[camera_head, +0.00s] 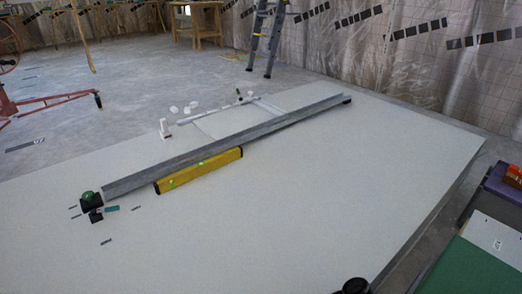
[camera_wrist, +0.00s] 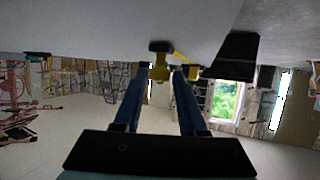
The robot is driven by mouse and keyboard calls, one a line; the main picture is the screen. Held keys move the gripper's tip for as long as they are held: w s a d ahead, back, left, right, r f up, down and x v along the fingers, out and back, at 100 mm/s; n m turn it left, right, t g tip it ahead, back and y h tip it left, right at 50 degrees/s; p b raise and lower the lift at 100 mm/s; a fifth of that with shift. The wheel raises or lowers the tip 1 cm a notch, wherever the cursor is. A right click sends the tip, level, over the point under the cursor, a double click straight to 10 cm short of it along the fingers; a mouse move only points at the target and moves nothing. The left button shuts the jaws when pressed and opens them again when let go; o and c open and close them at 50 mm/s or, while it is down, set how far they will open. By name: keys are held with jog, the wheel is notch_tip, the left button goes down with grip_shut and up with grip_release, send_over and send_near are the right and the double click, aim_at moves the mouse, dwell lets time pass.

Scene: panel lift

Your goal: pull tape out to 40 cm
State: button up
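I cannot pick out the tape with certainty. In the head view, a small black item with a green top (camera_head: 90,199) lies at the left end of the white panel (camera_head: 330,195). A smaller black piece (camera_head: 96,216) with a teal strip (camera_head: 112,209) sits beside it. In the wrist view, my gripper (camera_wrist: 160,70) has its two blue fingers apart. A small yellow piece with a dark top (camera_wrist: 160,47) shows in line with the gap between the fingertips. I see no contact with it. The fingers are not clearly seen in the head view.
A long grey metal profile (camera_head: 220,148) lies across the panel, with a yellow spirit level (camera_head: 199,170) along its near side. Small white pieces (camera_head: 190,107) lie behind it. A stepladder (camera_head: 265,35) stands behind the panel.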

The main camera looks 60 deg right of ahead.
jog(key=shift+o, duration=1.3)
jog(key=shift+r, duration=0.1)
jog(key=shift+s+d+r+p, duration=0.1)
jog(key=shift+d+r+p, duration=0.05)
jog(key=shift+d+p, duration=0.15)
jog(key=p+v, duration=0.2)
jog(key=v, duration=1)
jog(key=shift+s, duration=0.15)
